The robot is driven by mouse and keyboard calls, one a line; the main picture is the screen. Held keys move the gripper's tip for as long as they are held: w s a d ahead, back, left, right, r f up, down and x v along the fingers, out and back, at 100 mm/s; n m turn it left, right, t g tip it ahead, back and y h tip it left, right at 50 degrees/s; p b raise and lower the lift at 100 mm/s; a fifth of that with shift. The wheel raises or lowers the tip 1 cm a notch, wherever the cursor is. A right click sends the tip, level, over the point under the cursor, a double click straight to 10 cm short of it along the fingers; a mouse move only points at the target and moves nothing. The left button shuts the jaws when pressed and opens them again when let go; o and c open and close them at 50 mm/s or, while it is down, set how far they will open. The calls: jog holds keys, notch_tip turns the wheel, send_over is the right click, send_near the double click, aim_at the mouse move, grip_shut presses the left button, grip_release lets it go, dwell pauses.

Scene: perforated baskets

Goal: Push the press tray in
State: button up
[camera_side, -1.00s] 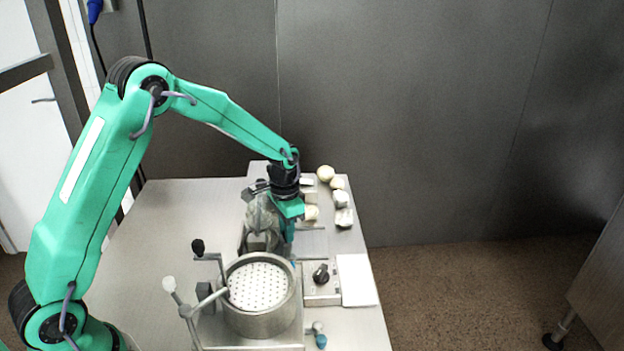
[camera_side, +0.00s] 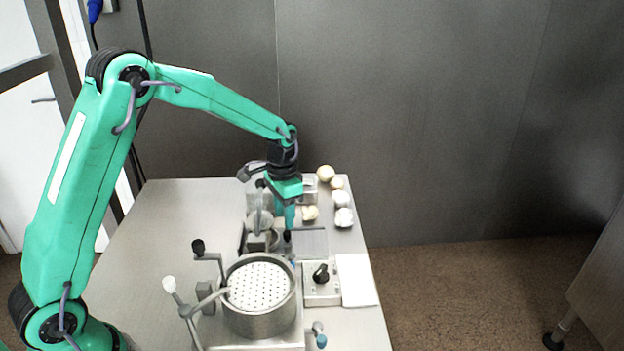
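My gripper (camera_side: 287,228) points down over the far part of the table, beside a small grey press-like device (camera_side: 259,222) with clear and metal parts. Its green fingers overlap in this view, so I cannot tell whether they are apart or closed. I see nothing clearly held in it. A flat grey ribbed plate (camera_side: 312,243), possibly the press tray, lies just right of the fingertips. I cannot tell whether the fingers touch it or the device.
A round metal pot with a perforated basket (camera_side: 260,288) and lever handles (camera_side: 190,306) stands in front. A box with a black knob (camera_side: 321,274) and a white board (camera_side: 356,280) are to its right. Several pale round pieces (camera_side: 342,199) lie along the right edge. The table's left side is clear.

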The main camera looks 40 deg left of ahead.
jog(key=shift+r, duration=1.5)
jog(key=shift+r, duration=0.1)
jog(key=s+d+r+n+t, duration=0.1)
jog(key=s+r+n+t, duration=0.15)
jog(key=s+r, duration=0.9)
jog(key=s+d+r+n+t, duration=0.1)
jog(key=s+r+t, duration=0.1)
jog(key=s, duration=1.2)
jog(key=shift+s+t, duration=0.25)
jog(key=shift+t, duration=0.4)
